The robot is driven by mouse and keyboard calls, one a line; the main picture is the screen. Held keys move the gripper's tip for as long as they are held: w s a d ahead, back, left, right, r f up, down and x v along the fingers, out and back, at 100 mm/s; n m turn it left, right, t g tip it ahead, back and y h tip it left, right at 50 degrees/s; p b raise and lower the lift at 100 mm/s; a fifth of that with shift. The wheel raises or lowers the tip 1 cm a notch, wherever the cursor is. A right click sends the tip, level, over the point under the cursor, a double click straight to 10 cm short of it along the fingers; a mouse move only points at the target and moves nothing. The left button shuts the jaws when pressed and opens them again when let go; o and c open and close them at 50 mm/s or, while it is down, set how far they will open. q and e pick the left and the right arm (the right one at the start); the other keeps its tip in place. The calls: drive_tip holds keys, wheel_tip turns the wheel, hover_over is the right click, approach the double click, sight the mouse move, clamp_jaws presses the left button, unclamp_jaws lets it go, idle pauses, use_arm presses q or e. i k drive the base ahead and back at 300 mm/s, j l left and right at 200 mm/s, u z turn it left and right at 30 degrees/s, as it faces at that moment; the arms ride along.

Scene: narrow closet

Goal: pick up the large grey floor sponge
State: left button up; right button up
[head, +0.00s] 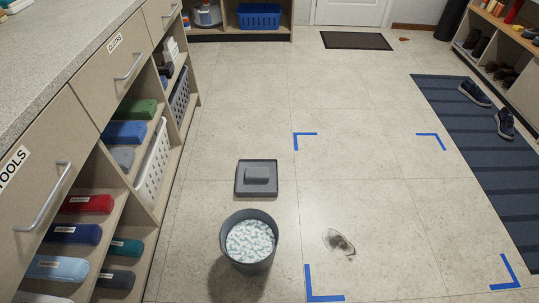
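A grey rectangular block (257,173), which looks like the large floor sponge, lies on a dark grey square tray (243,188) on the tiled floor. The tray is just behind a dark bucket (232,257) filled with white and teal patterned material. A smaller rounded grey piece (123,157) lies on the left shelf, below a blue block (124,132) and a green block (138,109). Neither of my grippers is in view.
Drawers and shelves with labelled coloured rolls (86,204) and a white basket (153,163) line the left. Blue corner tape (324,296) marks floor around a dark smudge (338,242). A striped mat (470,140) with shoes (505,124) lies right. Open floor lies between.

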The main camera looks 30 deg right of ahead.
sight(252, 174)
drive_tip(key=z, duration=0.75)
drive_tip(key=k+l+u, duration=0.2)
drive_tip(key=u, duration=0.15)
